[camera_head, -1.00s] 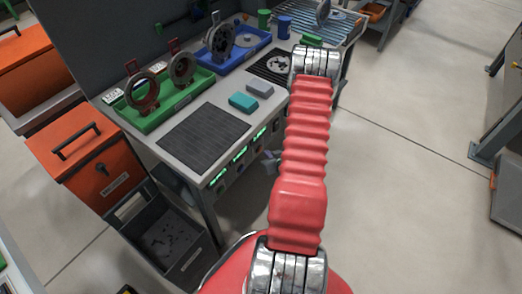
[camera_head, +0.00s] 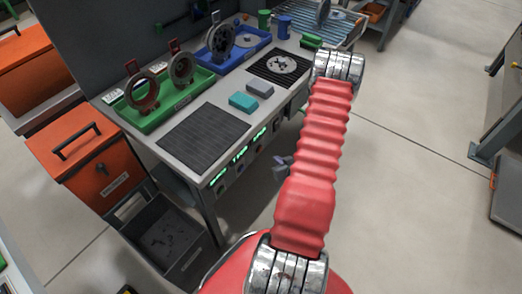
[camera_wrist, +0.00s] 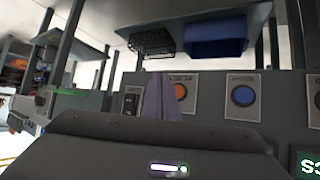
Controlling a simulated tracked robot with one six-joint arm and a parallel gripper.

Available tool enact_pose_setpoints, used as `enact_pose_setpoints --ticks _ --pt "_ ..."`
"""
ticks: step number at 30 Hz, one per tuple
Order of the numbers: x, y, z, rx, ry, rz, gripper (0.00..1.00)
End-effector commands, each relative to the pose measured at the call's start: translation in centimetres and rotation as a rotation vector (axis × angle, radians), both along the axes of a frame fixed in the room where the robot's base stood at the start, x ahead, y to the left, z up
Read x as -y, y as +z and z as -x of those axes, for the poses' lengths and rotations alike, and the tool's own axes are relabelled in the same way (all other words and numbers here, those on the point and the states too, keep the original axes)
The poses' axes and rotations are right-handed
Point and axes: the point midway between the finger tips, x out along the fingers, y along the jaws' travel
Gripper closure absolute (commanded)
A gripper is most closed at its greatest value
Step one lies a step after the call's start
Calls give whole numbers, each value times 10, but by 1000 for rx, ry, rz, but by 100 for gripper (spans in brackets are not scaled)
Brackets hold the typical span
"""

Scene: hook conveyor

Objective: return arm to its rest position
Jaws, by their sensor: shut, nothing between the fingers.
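My arm, red and ribbed, reaches out over the floor at the right front corner of the workbench (camera_head: 183,102) in the head view. My gripper (camera_head: 283,163) shows small and grey-purple beside the arm, in front of the bench's front edge. In the wrist view my gripper (camera_wrist: 162,97) has its fingers together and empty, pointing at a grey panel (camera_wrist: 215,112). Part of my gripper is hidden behind the arm in the head view.
The bench holds a green tray (camera_head: 142,121) with ring parts, a blue tray (camera_head: 218,62), a teal block (camera_head: 243,102) and a grey block (camera_head: 260,88). An orange bin (camera_head: 92,160) and a dark crate (camera_head: 165,237) stand left. Floor at right (camera_head: 415,180) is clear.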

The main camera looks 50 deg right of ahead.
Motion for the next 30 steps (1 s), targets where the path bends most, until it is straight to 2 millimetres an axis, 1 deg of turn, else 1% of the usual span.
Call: enact_pose_setpoints --ticks 19,22,26,29,30 --pt "0 0 0 0 0 0 100" --pt "-1 -2 1 -9 -1 -7 100" --pt "-5 -15 10 -66 -7 -44 100" --pt "-13 -34 27 -149 -24 -99 100" --pt "-18 -42 36 -189 -36 -126 100"
